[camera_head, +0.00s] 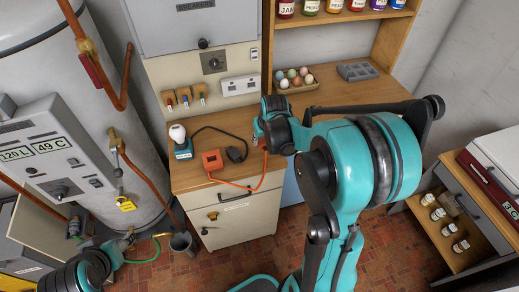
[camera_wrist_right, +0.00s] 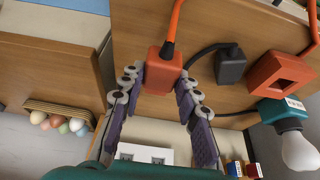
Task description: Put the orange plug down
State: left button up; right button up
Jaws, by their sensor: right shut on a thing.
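The orange plug (camera_wrist_right: 164,72) sits between the fingertips of my right gripper (camera_wrist_right: 160,84) in the right wrist view. The gripper is shut on it, and an orange cord runs up from the plug. In the head view my right gripper (camera_head: 264,128) is at the right end of the wooden cabinet top, partly hidden by its own arm. The orange cord (camera_head: 247,187) hangs in a loop over the cabinet front, between the plug and an orange square block (camera_head: 212,160). Whether the plug touches the cabinet top cannot be told. My left gripper is not visible.
A black plug (camera_head: 236,154) and a bulb on a teal base (camera_head: 181,141) stand on the cabinet top (camera_head: 190,178) left of my right gripper. Eggs in a holder (camera_head: 297,85) and a grey tray (camera_head: 357,71) are on the counter behind.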

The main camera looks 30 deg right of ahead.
aim_at(260, 152)
jog(key=shift+w+a+f, duration=0.15)
jog(key=shift+w+f, duration=0.3)
jog(key=shift+w, duration=0.1)
notch_tip(260, 152, down, 3)
jog(key=shift+f+b, duration=0.2)
jog(key=shift+b, duration=0.8)
jog(key=shift+f, duration=0.25)
jog(key=shift+r, duration=0.1)
jog(key=shift+s, duration=0.1)
jog(key=shift+f, duration=0.2)
jog(key=o, duration=1.2)
jog(key=shift+c, duration=0.2)
